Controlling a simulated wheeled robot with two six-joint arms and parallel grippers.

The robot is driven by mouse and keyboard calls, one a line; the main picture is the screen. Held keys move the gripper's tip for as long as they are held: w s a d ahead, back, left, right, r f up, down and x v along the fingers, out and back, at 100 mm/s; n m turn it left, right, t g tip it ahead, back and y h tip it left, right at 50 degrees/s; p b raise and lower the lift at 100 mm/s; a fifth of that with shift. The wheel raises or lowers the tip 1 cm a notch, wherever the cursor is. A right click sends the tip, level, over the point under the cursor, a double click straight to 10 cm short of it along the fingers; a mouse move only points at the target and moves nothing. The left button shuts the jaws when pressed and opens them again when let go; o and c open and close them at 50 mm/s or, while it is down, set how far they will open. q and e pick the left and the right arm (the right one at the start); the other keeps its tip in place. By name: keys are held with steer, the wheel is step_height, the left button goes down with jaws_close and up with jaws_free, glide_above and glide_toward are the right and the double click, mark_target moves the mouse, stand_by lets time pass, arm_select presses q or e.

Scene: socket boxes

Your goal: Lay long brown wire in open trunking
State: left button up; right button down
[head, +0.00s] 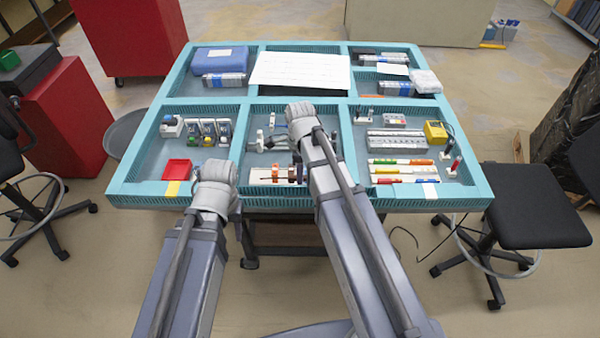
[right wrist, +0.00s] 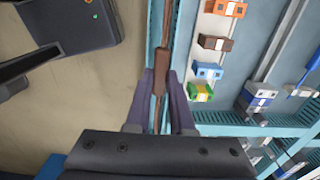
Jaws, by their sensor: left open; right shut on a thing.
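The brown wire (right wrist: 168,40) shows in the right wrist view. My right gripper (right wrist: 160,85) is shut on it, and it runs straight up the picture from the jaws. It passes over or beside the teal slotted trunking (right wrist: 154,30); I cannot tell whether any of it lies inside. In the head view my right gripper (head: 300,110) is over the middle compartment of the teal tray, and I cannot make out the wire there. My left gripper (head: 216,170) is open near the tray's front edge, left of centre.
Several coloured terminal blocks (right wrist: 208,70) stand right of the wire in the right wrist view. In the head view a red bin (head: 176,169) lies left of my left gripper. A yellow box (head: 435,132) stands in the right compartment. A white sheet (head: 300,70) lies at the back.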

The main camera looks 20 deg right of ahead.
mark_target(300, 193)
steer(key=shift+f+b, duration=4.7)
steer(key=shift+f, duration=0.4)
arm_select(q)
step_height(300, 193, down, 10)
arm_select(e)
steer(key=c, duration=0.7)
jaws_free()
steer(key=shift+r, duration=0.1)
step_height(300, 193, up, 4)
steer(key=p, duration=0.4)
steer(key=shift+w+r+p, duration=0.1)
steer(key=shift+r+p, duration=0.1)
steer(key=shift+p, duration=0.1)
step_height(300, 193, up, 5)
steer(key=p, duration=0.4)
steer(key=shift+f+p, duration=0.15)
steer(key=shift+p, duration=0.15)
arm_select(q)
step_height(300, 193, up, 9)
arm_select(e)
steer(key=shift+f, duration=0.1)
